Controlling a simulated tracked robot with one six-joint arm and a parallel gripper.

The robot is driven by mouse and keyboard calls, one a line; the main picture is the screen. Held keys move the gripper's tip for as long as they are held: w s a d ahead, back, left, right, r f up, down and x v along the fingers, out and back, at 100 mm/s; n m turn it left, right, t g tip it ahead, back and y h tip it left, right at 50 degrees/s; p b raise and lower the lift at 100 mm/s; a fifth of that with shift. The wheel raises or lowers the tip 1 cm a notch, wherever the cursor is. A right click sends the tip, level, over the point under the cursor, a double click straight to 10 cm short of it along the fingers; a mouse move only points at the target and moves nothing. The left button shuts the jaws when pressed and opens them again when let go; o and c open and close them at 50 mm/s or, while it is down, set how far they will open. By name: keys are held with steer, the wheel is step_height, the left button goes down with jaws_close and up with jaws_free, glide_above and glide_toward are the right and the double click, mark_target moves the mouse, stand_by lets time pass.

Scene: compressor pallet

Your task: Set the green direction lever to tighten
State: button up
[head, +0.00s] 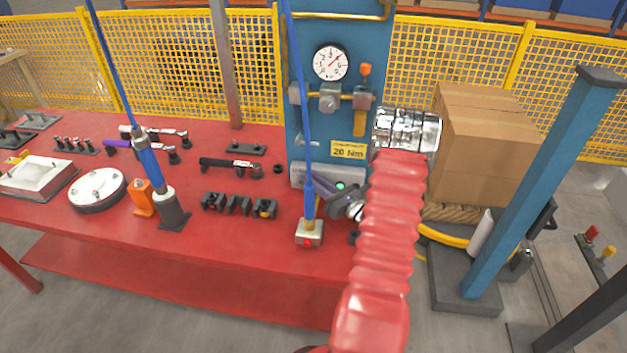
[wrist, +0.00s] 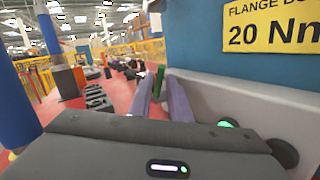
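The green lever (wrist: 158,82) shows in the wrist view as a small upright green piece between the tips of my two fingers. Some red surface shows beside it. My gripper (wrist: 160,84) is open, with one finger on each side of the lever; I cannot tell whether either finger touches it. In the head view my gripper (head: 316,183) reaches left in front of the pale grey box (head: 300,174) at the foot of the blue column. I cannot make out the lever there. The lever's marked positions cannot be read.
A blue hanging tool (head: 309,195) stands close in front of my gripper. A 20 Nm sign (head: 348,150) is above it on the blue column (head: 300,60). Dark sockets (head: 238,204) sit left on the red bench (head: 150,240).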

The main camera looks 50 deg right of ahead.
steer(key=s, duration=0.4)
steer(key=s+f, duration=0.1)
steer(key=s, duration=0.8)
steer(key=shift+s+d+f, duration=0.1)
steer(key=shift+s+f, duration=0.2)
steer(key=shift+o, duration=0.2)
